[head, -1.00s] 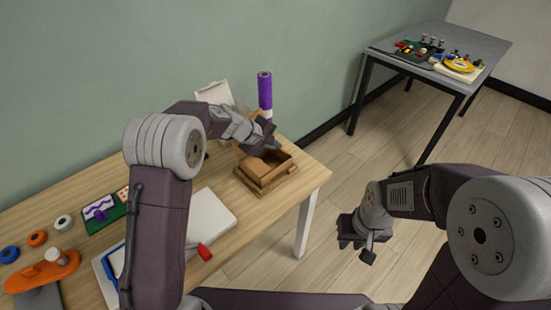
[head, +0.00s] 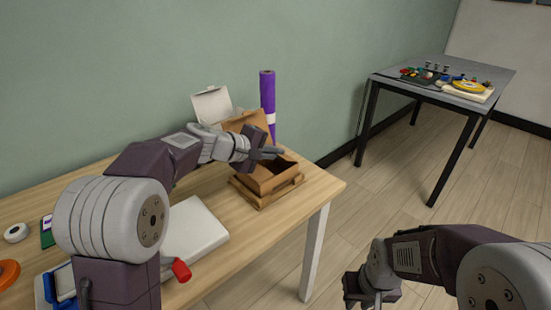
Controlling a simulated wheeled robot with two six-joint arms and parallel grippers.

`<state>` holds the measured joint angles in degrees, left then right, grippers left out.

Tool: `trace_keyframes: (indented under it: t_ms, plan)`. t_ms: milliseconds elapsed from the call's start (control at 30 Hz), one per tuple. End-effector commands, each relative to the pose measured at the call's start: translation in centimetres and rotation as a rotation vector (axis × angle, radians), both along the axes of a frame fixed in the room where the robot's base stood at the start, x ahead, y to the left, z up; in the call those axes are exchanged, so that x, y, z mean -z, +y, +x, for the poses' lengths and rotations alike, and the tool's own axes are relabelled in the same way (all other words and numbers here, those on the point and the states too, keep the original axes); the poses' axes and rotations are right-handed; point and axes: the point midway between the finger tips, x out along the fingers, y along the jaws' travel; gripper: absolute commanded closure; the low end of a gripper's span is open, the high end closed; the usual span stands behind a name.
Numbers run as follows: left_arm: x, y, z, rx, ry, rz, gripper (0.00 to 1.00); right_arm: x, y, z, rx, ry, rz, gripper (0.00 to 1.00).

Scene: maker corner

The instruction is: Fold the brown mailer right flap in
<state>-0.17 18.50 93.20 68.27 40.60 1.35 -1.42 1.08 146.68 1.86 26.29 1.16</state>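The brown mailer (head: 272,182) is an open cardboard box near the right end of the wooden table. A brown panel (head: 246,122) stands up behind it, partly covered by my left arm. My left gripper (head: 272,153) is over the mailer's back part, its fingers pointing right. I cannot tell whether it touches the cardboard or whether its fingers are apart. The right flap cannot be made out clearly. My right gripper (head: 372,296) is low at the bottom edge, off the table and away from the mailer, partly cut off.
A purple roll (head: 267,98) stands behind the mailer, and a white open box (head: 211,104) is at its back left. A white case (head: 196,238) and a red-ended tool (head: 181,270) lie at the front left. A grey table (head: 420,90) stands far right.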

Motion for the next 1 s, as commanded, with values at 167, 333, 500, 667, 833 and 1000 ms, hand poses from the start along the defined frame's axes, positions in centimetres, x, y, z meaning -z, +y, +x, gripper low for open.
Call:
trace_keyframes:
  t_ms: [167, 333, 500, 667, 833, 1000]
  plan:
    - [0.1, 0.0, 0.0, 0.0, 0.003, 0.001, 0.9, -0.1, 0.0, 0.0, 0.0, 0.0, 0.0, 0.76]
    - [0.1, 0.0, 0.0, 0.0, 0.002, 0.0, 0.76, -0.1, 0.0, 0.0, 0.0, 0.0, 0.0, 0.76]
    - [0.0, 0.0, 0.0, 0.0, 0.001, 0.001, 0.76, -0.1, 0.0, 0.0, 0.0, 0.0, 0.0, 0.76]
    - [-1.3, 1.3, -1.2, -0.004, 0.0, 0.0, 0.76, -0.6, 0.0, 0.0, 0.0, 0.0, 0.0, 0.76]
    - [-3.4, 3.7, -3.6, -0.004, -0.001, 0.001, 0.76, -1.5, 0.0, 0.0, 0.0, 0.0, 0.0, 0.76]
    - [-4.4, 5.2, -5.2, -0.002, 0.001, 0.002, 0.76, -1.9, 0.0, 0.0, 0.0, 0.0, 0.0, 0.76]
